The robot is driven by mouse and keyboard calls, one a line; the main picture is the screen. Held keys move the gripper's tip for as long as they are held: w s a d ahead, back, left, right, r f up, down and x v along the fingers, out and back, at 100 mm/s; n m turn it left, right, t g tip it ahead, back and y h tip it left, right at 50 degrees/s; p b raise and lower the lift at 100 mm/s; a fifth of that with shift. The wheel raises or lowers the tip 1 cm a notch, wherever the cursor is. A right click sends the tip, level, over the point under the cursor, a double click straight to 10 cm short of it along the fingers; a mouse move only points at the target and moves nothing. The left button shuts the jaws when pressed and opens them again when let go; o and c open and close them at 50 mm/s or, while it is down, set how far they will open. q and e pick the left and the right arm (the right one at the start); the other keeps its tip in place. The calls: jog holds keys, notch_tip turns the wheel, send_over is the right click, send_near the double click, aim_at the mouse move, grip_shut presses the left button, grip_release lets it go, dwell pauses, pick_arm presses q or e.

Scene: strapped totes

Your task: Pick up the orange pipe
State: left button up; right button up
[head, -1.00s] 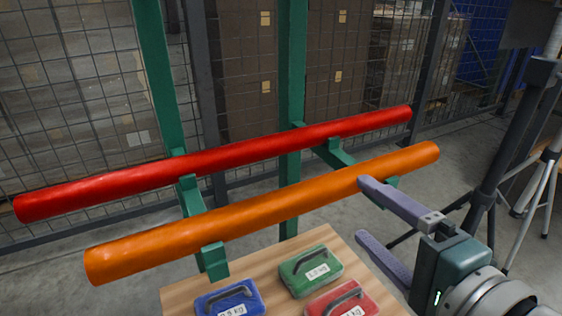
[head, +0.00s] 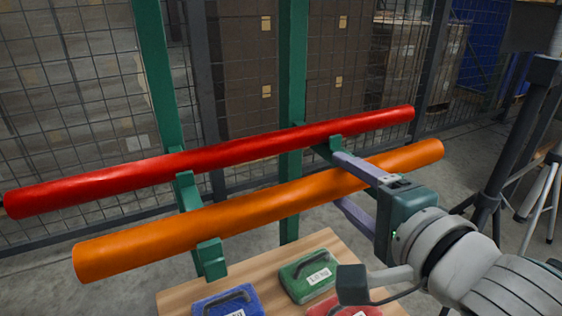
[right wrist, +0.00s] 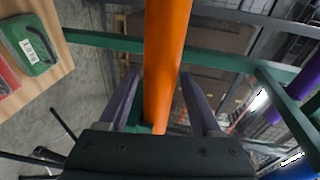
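The orange pipe (head: 260,205) lies across the lower front arms of a green rack (head: 210,258), tilted up to the right in the head view. My right gripper (head: 339,180) is open around its right part, with one pale purple finger above the pipe and one below. In the right wrist view the orange pipe (right wrist: 167,50) runs between the two fingers of the right gripper (right wrist: 160,78), with gaps showing at the sides. My left gripper is not in view.
A red pipe (head: 215,156) lies on the rack behind the orange one. Below stands a wooden table (head: 262,262) with a blue weight (head: 225,302), a green weight (head: 307,275) and a red weight (head: 345,308). Mesh fencing stands behind; a tripod (head: 545,190) stands at right.

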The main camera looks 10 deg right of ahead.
grip_shut()
dwell(0.3)
jog(key=shift+r, duration=0.1)
